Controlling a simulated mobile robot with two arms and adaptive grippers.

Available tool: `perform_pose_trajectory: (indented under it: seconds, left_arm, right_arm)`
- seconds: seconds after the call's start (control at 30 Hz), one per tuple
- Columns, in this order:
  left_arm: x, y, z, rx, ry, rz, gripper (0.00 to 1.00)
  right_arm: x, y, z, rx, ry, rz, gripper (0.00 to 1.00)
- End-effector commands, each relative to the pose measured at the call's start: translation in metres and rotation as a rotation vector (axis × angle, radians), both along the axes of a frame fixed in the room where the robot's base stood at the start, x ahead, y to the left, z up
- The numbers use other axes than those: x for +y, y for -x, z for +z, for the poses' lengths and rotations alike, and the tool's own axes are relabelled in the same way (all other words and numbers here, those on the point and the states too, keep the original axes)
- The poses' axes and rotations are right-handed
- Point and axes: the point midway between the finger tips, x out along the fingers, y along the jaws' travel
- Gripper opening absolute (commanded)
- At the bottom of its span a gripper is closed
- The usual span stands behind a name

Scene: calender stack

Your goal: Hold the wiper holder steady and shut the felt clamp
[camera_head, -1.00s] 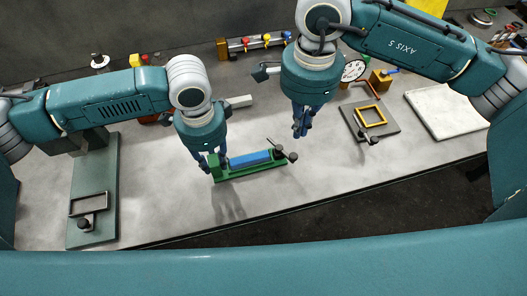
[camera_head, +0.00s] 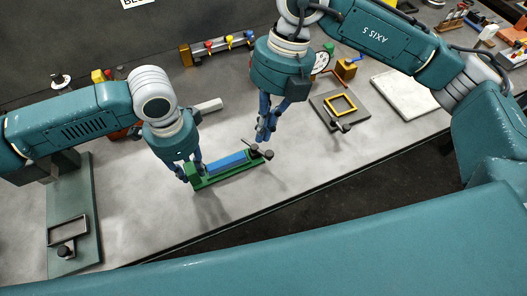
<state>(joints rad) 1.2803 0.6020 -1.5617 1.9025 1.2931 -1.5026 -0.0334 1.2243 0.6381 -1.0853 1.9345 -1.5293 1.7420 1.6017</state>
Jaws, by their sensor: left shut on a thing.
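The green wiper holder (camera_head: 232,173) lies on the grey bench with a blue strip (camera_head: 226,161), perhaps the felt, along its top. My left gripper (camera_head: 190,174) is shut on the holder's left end. At the right end is the felt clamp (camera_head: 262,152), a thin pale lever with dark knobs; its exact angle is hard to read. My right gripper (camera_head: 265,138) points down just above and behind the clamp. Its fingertips are close to the lever, but I cannot tell whether they touch it or how far apart they are.
A dark plate with a yellow frame (camera_head: 341,105) and a white slab (camera_head: 404,91) lie to the right. A rack with coloured knobs (camera_head: 220,47) stands behind. A green plate with a dark frame (camera_head: 68,230) is at left. Bench in front of the holder is clear.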

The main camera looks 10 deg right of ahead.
Motion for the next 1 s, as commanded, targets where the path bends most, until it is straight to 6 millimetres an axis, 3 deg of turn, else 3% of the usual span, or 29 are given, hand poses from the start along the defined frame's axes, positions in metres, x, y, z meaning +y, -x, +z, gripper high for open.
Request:
perform_pose_trajectory:
  seconds: [0.2, 0.4, 0.83, 1.0]
  left_arm:
    - [0.001, 0.001, -0.001, 0.004, -0.002, -0.001, 0.00]
    - [0.000, 0.001, -0.001, 0.004, -0.002, -0.001, 0.00]
    - [0.000, 0.002, -0.001, 0.005, -0.002, -0.001, 0.00]
    - [0.000, 0.002, -0.001, 0.005, -0.002, -0.001, 0.00]
  right_arm:
    - [0.003, 0.002, 0.003, 0.138, 0.018, -0.434, 0.00]
    - [0.004, 0.004, 0.005, 0.213, 0.033, -0.646, 0.00]
    - [0.005, 0.004, 0.005, 0.227, 0.038, -0.687, 0.00]
    - [0.008, 0.006, -0.006, 0.227, 0.040, -0.685, 0.00]
